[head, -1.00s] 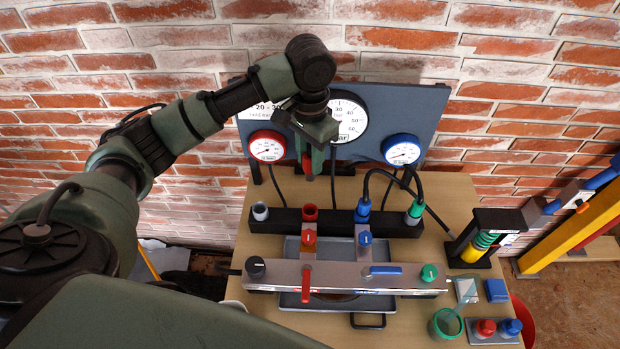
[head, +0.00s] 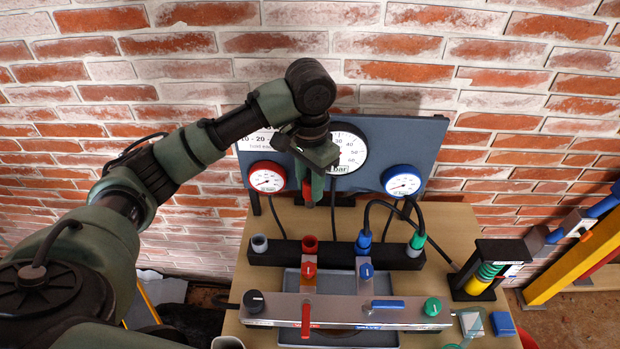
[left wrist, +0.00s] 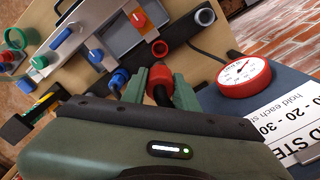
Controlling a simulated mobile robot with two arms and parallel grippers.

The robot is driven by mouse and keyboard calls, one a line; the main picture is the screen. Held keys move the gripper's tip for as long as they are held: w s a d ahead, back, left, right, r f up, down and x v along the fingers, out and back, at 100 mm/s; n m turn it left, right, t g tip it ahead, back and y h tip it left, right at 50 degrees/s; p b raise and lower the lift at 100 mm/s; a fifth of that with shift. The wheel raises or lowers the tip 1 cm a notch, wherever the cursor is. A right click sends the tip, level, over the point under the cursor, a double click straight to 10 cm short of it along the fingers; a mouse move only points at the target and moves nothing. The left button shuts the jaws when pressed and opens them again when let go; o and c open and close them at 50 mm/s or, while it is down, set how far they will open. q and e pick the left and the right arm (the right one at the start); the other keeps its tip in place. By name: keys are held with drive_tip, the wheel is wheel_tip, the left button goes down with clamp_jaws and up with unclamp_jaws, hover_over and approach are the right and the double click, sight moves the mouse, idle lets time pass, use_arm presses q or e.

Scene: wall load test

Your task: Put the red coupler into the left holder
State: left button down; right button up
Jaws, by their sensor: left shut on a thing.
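My left gripper (head: 311,192) is shut on the red coupler (head: 308,188), in front of the board and beside the red gauge. The left wrist view shows the red coupler (left wrist: 160,76) between the two green fingers, with a dark part below it. The black holder bar (head: 335,252) lies on the table below the gripper. It has a grey socket (head: 260,243) at the left end and a red socket (head: 310,244) beside it. The coupler is apart from the bar. My right gripper is not in view.
Blue (head: 363,240) and green (head: 417,241) couplers with black hoses stand at the bar's right. A metal valve panel (head: 345,312) is in front. A blue-grey board with a red gauge (head: 267,178) and blue gauge (head: 403,180) stands behind, before the brick wall.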

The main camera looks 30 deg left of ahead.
sight(310, 202)
use_arm(q)
drive_tip(key=shift+f, duration=2.9)
drive_tip(key=s+a+p, duration=0.4)
drive_tip(key=a+p, duration=0.1)
drive_tip(key=a, duration=0.4)
drive_tip(key=shift+s, duration=0.25)
